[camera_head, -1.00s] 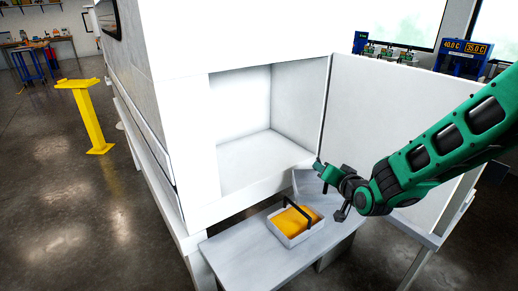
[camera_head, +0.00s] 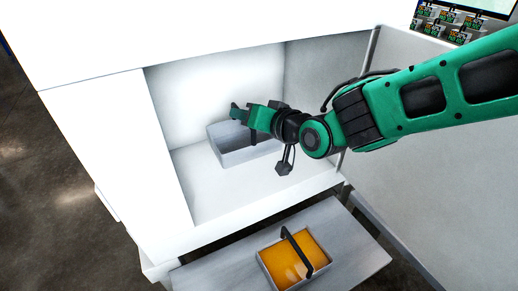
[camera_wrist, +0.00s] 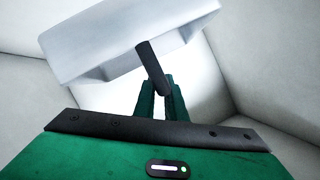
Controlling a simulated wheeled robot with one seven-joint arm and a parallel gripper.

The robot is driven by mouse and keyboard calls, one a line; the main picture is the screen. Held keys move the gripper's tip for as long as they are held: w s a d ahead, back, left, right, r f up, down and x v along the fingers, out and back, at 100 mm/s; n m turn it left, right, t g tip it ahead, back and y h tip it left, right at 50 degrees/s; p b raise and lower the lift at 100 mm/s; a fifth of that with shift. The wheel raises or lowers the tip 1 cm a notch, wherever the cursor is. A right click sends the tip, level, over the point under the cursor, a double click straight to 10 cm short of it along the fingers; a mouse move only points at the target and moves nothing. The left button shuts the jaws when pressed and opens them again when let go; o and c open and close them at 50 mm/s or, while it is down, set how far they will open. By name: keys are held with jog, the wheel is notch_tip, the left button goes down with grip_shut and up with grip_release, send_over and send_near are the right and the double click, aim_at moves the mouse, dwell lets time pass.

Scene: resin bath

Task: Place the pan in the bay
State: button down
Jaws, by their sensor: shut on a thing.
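A light grey pan (camera_head: 235,157) with a dark handle is inside the white bay (camera_head: 205,193), towards its back. My gripper (camera_head: 246,116) is shut on the pan's handle and reaches into the bay from the right. In the wrist view the pan (camera_wrist: 125,45) hangs tilted in the picture, with its dark handle (camera_wrist: 151,65) between my green fingers (camera_wrist: 160,95). I cannot tell whether the pan's base touches the bay floor. My gripper and wrist hide the pan's right end.
A second pan (camera_head: 267,271) holding orange resin (camera_head: 302,258), with a dark arched handle, stands on the grey shelf (camera_head: 352,258) below the bay opening. A large grey panel (camera_head: 430,170) stands to the right. The bay floor in front of the held pan is clear.

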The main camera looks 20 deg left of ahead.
aim_at(244, 144)
jog(key=shift+a, duration=0.25)
jog(key=f, duration=0.5)
jog(key=shift+w+f, duration=0.2)
jog(key=shift+f, duration=0.1)
jog(key=shift+s+f, duration=0.1)
jog(key=shift+f, duration=1.95)
jog(key=shift+f, duration=0.15)
jog(key=c, duration=1.9)
grip_release()
jog(key=shift+o, duration=0.4)
jog(key=shift+d+r, duration=0.2)
jog(key=v, duration=1.1)
jog(key=shift+s+d+r, duration=0.15)
jog(key=shift+d, duration=0.15)
